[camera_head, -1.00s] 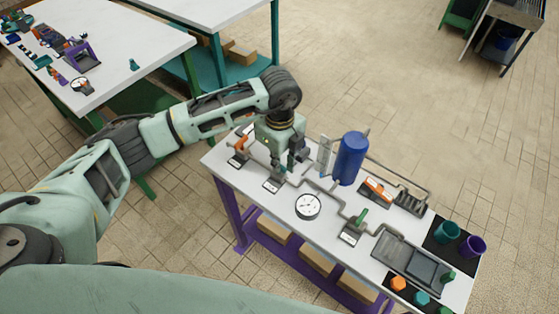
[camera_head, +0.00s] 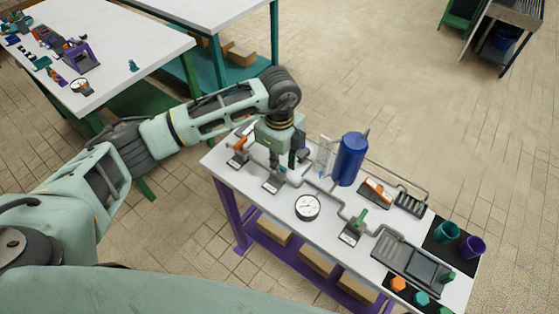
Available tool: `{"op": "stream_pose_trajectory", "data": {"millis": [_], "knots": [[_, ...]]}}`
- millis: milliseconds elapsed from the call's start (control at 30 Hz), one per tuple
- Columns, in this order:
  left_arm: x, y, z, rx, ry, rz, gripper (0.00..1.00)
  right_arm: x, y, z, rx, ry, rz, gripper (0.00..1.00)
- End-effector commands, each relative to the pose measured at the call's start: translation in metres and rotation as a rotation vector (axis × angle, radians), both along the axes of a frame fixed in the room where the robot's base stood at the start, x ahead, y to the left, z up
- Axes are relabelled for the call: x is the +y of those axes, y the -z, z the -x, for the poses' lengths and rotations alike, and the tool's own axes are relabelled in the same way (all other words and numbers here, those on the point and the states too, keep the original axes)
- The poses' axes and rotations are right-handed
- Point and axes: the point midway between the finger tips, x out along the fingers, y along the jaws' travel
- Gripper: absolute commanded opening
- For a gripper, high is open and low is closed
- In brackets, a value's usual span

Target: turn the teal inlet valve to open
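The teal inlet valve (camera_head: 282,171) is a small teal handle on a grey, labelled base near the left part of the white bench. My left gripper (camera_head: 284,163) points down right above this valve. Its two dark fingers stand apart, with the teal handle at or just below their tips. I cannot tell whether they touch it. The gripper hides part of the handle and the pipe behind it. My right gripper is not in view.
An orange-handled valve (camera_head: 239,146) stands close to the left of the gripper. A blue tank (camera_head: 350,159), a round gauge (camera_head: 307,207) and a green-handled valve (camera_head: 360,217) stand to the right. Cups (camera_head: 472,247) stand at the bench's right end.

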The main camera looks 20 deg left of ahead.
Motion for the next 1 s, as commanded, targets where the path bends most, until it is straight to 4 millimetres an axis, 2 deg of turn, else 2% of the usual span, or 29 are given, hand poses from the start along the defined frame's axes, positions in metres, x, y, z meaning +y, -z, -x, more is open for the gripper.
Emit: {"op": "stream_pose_trajectory", "data": {"millis": [333, 467, 567, 900, 1000], "knots": [[0.0, 0.001, 0.001, 0.003, 0.003, -0.001, 0.28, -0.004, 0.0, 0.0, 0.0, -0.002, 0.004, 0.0], [0.0, -0.007, 0.0, 0.001, 0.004, 0.001, 0.28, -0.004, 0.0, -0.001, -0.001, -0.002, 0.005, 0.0], [-0.001, -0.023, 0.0, -0.001, 0.005, 0.001, 0.28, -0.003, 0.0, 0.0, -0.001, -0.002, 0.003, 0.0], [0.0, -0.094, 0.0, -0.002, 0.003, 0.001, 0.28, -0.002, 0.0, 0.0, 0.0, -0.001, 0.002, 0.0], [0.0, -0.107, 0.0, 0.0, 0.003, 0.0, 0.28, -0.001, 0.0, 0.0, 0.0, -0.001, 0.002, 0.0]]}}
